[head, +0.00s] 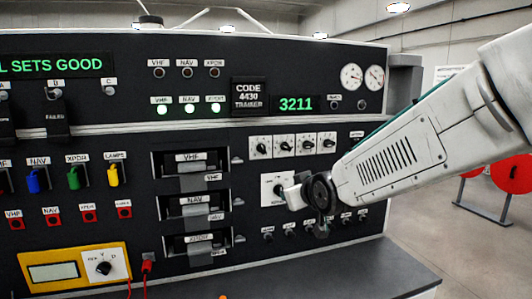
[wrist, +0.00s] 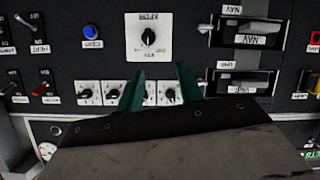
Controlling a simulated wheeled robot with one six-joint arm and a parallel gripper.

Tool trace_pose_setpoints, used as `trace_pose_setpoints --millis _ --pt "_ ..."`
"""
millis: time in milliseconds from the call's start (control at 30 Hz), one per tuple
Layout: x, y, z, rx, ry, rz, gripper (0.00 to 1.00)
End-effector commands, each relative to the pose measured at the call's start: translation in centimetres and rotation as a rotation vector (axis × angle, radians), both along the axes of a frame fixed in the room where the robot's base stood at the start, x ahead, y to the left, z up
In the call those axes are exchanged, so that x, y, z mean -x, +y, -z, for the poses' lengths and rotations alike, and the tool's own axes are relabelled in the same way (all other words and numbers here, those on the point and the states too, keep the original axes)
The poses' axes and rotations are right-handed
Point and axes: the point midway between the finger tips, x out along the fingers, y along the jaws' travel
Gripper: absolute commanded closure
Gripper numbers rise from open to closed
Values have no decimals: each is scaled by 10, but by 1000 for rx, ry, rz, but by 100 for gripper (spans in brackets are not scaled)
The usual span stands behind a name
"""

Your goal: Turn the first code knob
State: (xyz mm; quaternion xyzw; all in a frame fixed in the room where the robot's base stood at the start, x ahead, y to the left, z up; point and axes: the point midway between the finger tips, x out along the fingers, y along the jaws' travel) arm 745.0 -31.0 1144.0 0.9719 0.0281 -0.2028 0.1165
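A row of small black code knobs on white plates sits on the panel in the head view; the first code knob (head: 260,147) is the leftmost. The wrist view shows the panel upside down, so there the first code knob (wrist: 170,96) is the rightmost of the row. My gripper (wrist: 160,84) is open, with its two green fingers apart and nothing held. The first knob shows between the fingers, nearer the right one; contact cannot be told. A green display (head: 296,104) reads 3211, and the label (head: 249,97) reads CODE 4430. The fingers are not clear in the head view.
A larger selector knob (wrist: 149,37) on a white plate is on the panel by the row. VHF, NAV and XPDR modules with handles (head: 194,207) stand left of it in the head view. A yellow meter (head: 75,268) is at lower left.

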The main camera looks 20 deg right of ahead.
Motion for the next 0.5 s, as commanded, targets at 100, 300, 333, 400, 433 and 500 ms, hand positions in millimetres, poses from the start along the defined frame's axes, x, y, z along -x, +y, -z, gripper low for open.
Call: trace_pose_setpoints --millis 100,300,333,400,433,500 --pt "-46 5 -10 33 -220 -46 64" --pt "-85 15 -28 68 -557 -102 64" --pt "-88 16 -29 71 -595 -107 64" --pt "-91 18 -33 78 -673 -117 64" --pt "-92 18 -34 79 -698 -120 64" --pt "-93 19 -36 81 -745 -125 64"
